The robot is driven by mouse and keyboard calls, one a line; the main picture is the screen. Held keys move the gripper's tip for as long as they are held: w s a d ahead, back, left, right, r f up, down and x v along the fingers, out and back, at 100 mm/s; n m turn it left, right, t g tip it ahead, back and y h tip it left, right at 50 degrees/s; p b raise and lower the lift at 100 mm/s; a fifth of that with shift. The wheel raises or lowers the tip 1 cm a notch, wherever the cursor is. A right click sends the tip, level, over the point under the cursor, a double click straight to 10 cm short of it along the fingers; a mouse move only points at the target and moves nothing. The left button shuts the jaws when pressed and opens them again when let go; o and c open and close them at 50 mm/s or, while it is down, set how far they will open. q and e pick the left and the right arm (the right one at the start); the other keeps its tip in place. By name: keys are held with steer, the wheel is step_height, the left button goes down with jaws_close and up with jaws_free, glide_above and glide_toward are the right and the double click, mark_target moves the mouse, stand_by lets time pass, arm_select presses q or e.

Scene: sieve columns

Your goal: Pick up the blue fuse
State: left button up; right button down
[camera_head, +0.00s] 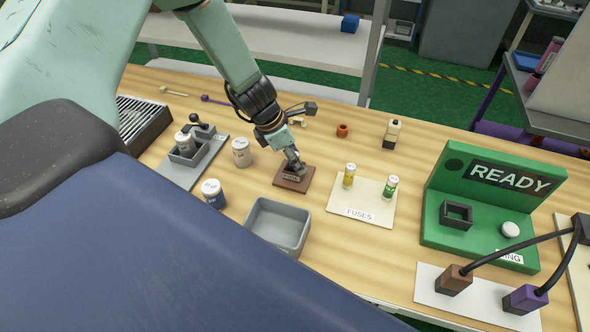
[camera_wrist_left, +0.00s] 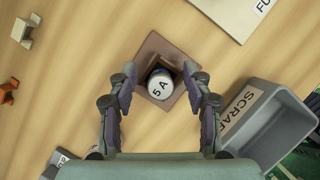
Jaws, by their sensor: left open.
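A small round fuse (camera_wrist_left: 160,86) with a white top marked "5 A" stands in a square brown holder (camera_wrist_left: 151,46). Its side is mostly hidden, so its body colour is hard to tell. In the head view, my left gripper (camera_head: 294,165) points down over the brown holder (camera_head: 291,184) and hides the fuse. My right gripper is not in view.
A grey scrap bin (camera_head: 278,227) stands near the holder. A white fuses plate (camera_head: 365,202) bears a yellow fuse (camera_head: 349,175) and a green fuse (camera_head: 390,188). A blue-and-white jar (camera_head: 213,194) and a pale jar (camera_head: 241,153) stand left. A green READY station (camera_head: 478,215) is right.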

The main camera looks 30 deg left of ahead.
arm_select(q)
steer(key=shift+s, duration=0.15)
steer(key=shift+c, duration=0.4)
steer(key=shift+w, duration=0.2)
steer(key=c, duration=0.5)
steer(key=shift+s, duration=0.1)
jaws_close()
